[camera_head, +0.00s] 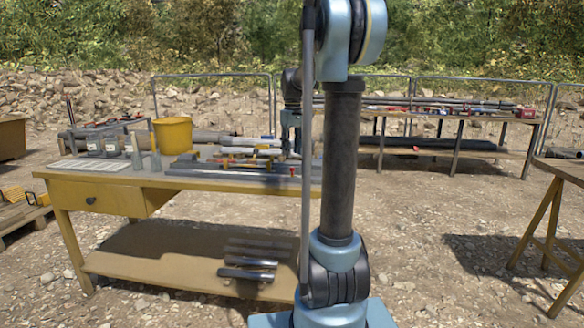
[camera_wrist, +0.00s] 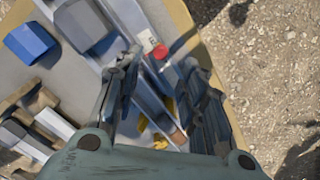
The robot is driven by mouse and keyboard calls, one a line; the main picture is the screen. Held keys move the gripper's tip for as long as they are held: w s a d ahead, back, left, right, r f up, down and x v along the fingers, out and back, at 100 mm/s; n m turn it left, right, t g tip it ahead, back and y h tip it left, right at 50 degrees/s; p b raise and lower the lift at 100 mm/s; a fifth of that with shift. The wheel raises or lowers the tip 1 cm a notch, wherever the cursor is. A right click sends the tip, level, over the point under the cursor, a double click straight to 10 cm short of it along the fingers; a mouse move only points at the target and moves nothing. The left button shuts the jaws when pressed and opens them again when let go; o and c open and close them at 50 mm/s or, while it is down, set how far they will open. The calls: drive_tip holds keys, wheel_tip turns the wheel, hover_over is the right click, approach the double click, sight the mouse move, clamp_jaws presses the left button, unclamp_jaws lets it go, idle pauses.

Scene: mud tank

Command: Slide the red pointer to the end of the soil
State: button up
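The red pointer (camera_wrist: 159,52) shows as a small red knob in the wrist view, by a long grey tube or trough lying on the yellow workbench (camera_head: 130,180). A small red spot (camera_head: 292,170), probably the same pointer, shows in the head view near the bench's front edge. My gripper (camera_wrist: 161,64) is above the bench with its two dark fingers apart. The red knob shows between and just beyond the fingertips; I cannot tell if either touches it. A brown patch (camera_wrist: 178,136), possibly soil, lies between the fingers. The rest of the soil is hidden or unclear.
A blue block (camera_wrist: 28,40) and several metal pieces lie left in the wrist view. A yellow bucket (camera_head: 173,135) stands on the bench. My arm column blocks its right end in the head view. Another bench (camera_head: 470,118) stands behind; gravel lies around.

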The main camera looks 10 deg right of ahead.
wheel_tip(320, 180, down, 7)
drive_tip(key=shift+r, duration=0.1)
idle(0.3)
clamp_jaws()
